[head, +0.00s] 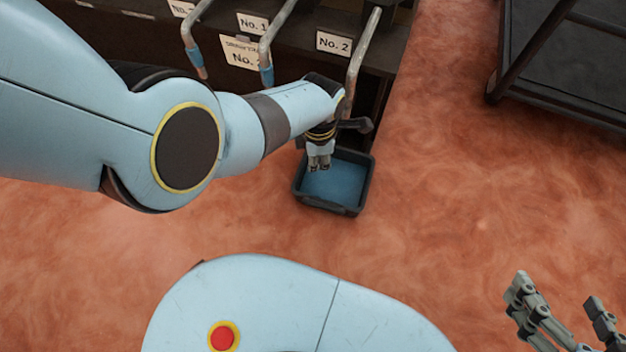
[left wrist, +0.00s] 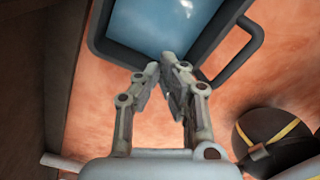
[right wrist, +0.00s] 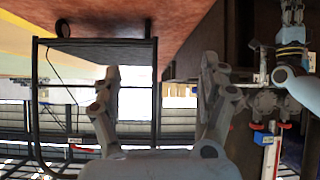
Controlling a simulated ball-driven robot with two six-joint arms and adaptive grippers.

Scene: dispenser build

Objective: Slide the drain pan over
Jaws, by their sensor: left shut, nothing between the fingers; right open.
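The drain pan (head: 343,205) is a dark, square-sided tray with a blue inside, standing on the floor at the front of the dark dispenser bench in the head view. In the left wrist view the pan's dark rim (left wrist: 112,52) and a handle on its side also show. My left gripper (head: 319,166) is shut and empty, pointing down over the pan in the head view. In the left wrist view its fingertips (left wrist: 168,65) meet beside the pan's near rim; I cannot tell whether they touch it. My right gripper (head: 562,298) is open and empty, low at the right, far from the pan.
The dark bench (head: 130,45) carries bent metal spouts with blue tips and labels such as a No. 2 sign (head: 334,43). A dark wheeled cart (head: 560,65) stands at the upper right. The reddish floor (head: 450,190) right of the pan is clear.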

